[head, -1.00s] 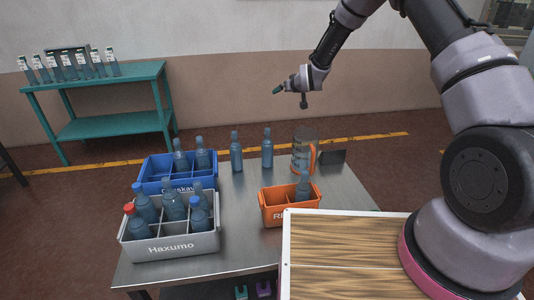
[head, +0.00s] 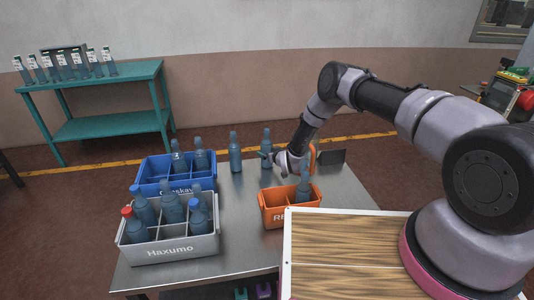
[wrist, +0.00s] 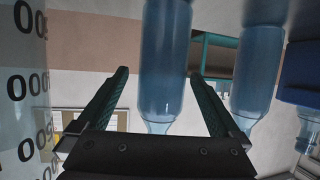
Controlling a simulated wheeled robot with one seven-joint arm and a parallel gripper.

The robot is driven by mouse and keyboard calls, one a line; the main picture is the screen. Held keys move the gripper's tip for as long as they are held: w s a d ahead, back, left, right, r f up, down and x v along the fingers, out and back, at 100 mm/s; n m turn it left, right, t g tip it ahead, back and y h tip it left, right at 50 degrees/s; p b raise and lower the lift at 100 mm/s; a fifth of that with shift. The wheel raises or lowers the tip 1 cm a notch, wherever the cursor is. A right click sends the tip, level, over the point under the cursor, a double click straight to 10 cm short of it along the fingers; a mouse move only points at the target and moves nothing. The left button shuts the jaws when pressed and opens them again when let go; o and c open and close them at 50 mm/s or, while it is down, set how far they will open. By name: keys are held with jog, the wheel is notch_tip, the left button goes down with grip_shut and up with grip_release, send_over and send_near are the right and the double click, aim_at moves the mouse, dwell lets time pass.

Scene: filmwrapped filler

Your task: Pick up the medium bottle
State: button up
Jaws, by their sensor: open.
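Two blue bottles stand loose and upright on the metal table, the nearer to my gripper (head: 267,142) and another to its left (head: 235,155). Which bottle counts as the medium one I cannot tell for sure. My gripper (head: 269,157) is low over the table, level with the right loose bottle. In the wrist view, which looks upside down, my gripper (wrist: 159,73) is open. That bottle (wrist: 166,45) shows between its two fingers, with gaps on both sides; how deep it sits between them is unclear. The other bottle (wrist: 259,75) stands to the right.
A clear measuring jug with an orange handle (head: 312,157) is close beside my gripper; its numbers (wrist: 22,95) show in the wrist view. A blue crate (head: 150,172), a grey crate (head: 170,250) and an orange crate (head: 275,212) hold bottles. A teal shelf (head: 105,125) stands behind.

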aim_at(264, 150)
jog(key=shift+x, duration=2.55)
jog(key=shift+a, duration=0.15)
jog(key=shift+c, duration=0.3)
grip_shut()
